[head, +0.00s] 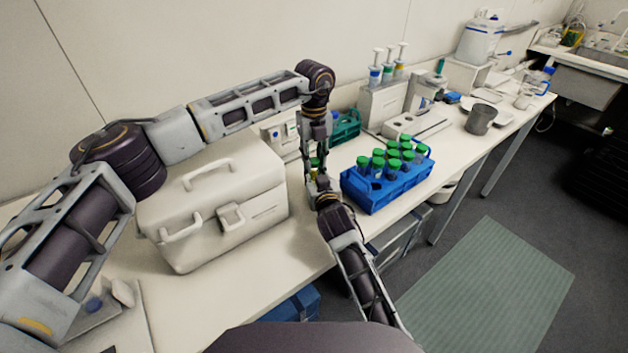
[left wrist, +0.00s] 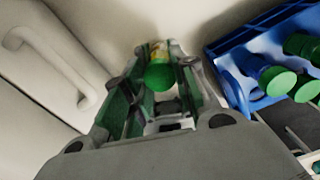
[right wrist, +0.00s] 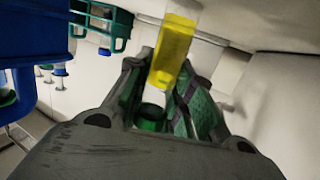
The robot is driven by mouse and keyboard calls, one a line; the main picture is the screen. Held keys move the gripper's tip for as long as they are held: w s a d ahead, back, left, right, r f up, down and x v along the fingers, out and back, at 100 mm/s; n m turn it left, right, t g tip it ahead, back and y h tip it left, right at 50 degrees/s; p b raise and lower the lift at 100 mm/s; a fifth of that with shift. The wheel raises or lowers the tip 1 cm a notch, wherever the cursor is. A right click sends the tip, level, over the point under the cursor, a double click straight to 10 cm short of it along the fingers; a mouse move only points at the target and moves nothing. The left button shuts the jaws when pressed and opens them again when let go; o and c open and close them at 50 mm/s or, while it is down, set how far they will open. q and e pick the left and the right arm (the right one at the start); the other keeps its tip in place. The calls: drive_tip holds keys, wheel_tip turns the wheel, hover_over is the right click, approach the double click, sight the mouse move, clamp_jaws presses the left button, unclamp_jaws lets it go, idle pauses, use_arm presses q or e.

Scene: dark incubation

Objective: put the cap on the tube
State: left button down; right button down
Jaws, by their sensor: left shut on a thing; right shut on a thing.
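My left gripper (head: 314,157) reaches down from above and is shut on a green cap (left wrist: 160,77), which sits between its fingers in the left wrist view. A tube with yellow on it (left wrist: 157,52) shows right behind the cap. My right gripper (head: 319,186) comes from below and is shut on the tube, whose yellow body (right wrist: 172,50) rises between its fingers in the right wrist view. The two grippers are close together, one above the other. The fingers hide where cap and tube meet, so I cannot tell whether they touch.
A blue rack (head: 372,199) with several green-capped tubes stands just right of the grippers. A white case (head: 225,203) stands at left. A teal rack (head: 346,128) is behind. Pipettes, a grey beaker (head: 481,120) and other equipment stand farther right on the bench.

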use_arm(q)
drive_tip(key=m, duration=3)
drive_tip(key=c, duration=1.1)
unclamp_jaws()
drive_tip(key=shift+c, duration=0.2)
